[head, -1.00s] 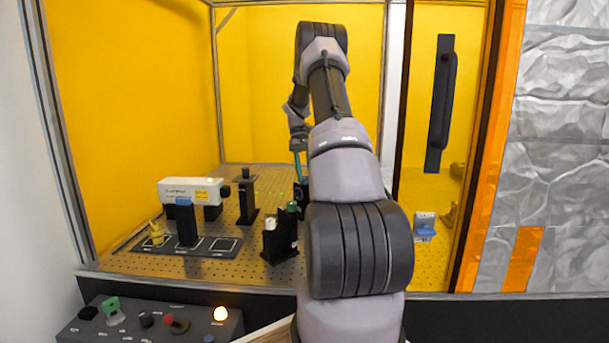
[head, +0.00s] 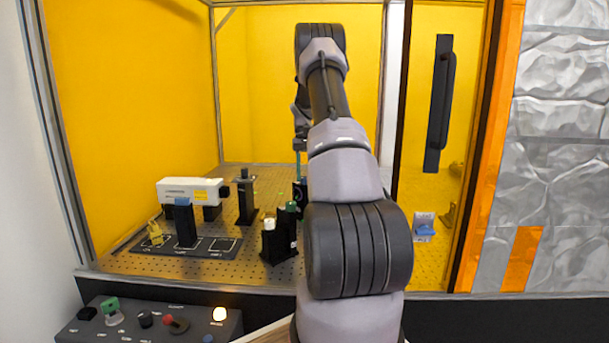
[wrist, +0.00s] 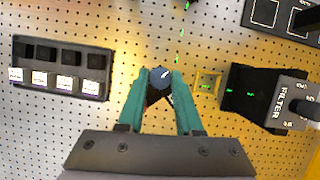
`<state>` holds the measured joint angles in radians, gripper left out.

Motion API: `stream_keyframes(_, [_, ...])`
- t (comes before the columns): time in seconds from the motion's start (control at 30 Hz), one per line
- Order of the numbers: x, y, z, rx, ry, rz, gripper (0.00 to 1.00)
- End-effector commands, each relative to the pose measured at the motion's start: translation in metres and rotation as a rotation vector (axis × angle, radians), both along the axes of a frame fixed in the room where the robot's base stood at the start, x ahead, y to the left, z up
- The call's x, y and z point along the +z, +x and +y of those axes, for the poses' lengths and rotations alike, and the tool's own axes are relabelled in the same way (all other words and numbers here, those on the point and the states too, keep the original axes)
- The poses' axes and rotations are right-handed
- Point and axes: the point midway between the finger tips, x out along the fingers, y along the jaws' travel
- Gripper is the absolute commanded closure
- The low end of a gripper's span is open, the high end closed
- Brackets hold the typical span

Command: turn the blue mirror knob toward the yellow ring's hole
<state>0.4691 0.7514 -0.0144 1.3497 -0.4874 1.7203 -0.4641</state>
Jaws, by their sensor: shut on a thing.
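In the wrist view my gripper (wrist: 161,84) has its two teal fingers closed around a dark blue knob (wrist: 160,76) with a pale mark on top. The mount under the knob is mostly hidden between the fingers. A small yellow square frame (wrist: 208,83) stands just right of the fingers; I cannot tell whether it is the yellow ring, and no hole is clear. Green light specks lie on the board near the fingers and on the black filter unit. In the head view my gripper (head: 299,160) reaches down beside a black mount (head: 299,193), partly hidden by my arm.
A black unit marked FILTER (wrist: 262,97) stands close on the right. A slotted tray (wrist: 60,67) lies at left. In the head view a white box (head: 190,191), a black post (head: 246,200) and a control panel (head: 150,322) with a lit lamp stand left. Yellow walls enclose the board.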

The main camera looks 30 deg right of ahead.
Motion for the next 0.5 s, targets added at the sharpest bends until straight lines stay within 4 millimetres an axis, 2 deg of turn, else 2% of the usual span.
stream_keyframes(0.07, [-0.0008,-0.0005,0.0,0.0,0.0,0.002,1.0])
stream_keyframes(0.1, [-0.0008,-0.0005,0.0,0.0,0.0,0.002,0.58])
stream_keyframes(0.17, [-0.0008,-0.0005,0.0,0.0,0.0,0.002,0.36])
stream_keyframes(0.5, [0.0011,0.0004,-0.0004,0.001,0.0,0.0,0.36])
